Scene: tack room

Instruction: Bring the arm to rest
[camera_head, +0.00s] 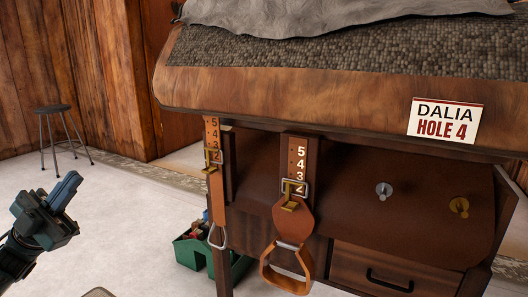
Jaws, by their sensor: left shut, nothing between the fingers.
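My left gripper (66,188) shows at the lower left, over the pale floor. Its fingers are together with nothing between them, pointing up and to the right. It is apart from the wooden stand and touches nothing. My right gripper is not in view.
A wooden stand (300,95) with a grey cloth fills the right side. Two numbered straps with buckles hang from it, the nearer with a stirrup (287,280). A sign (444,120) reads "DALIA HOLE 4". A green caddy (190,252) and a stool (52,109) stand on the floor.

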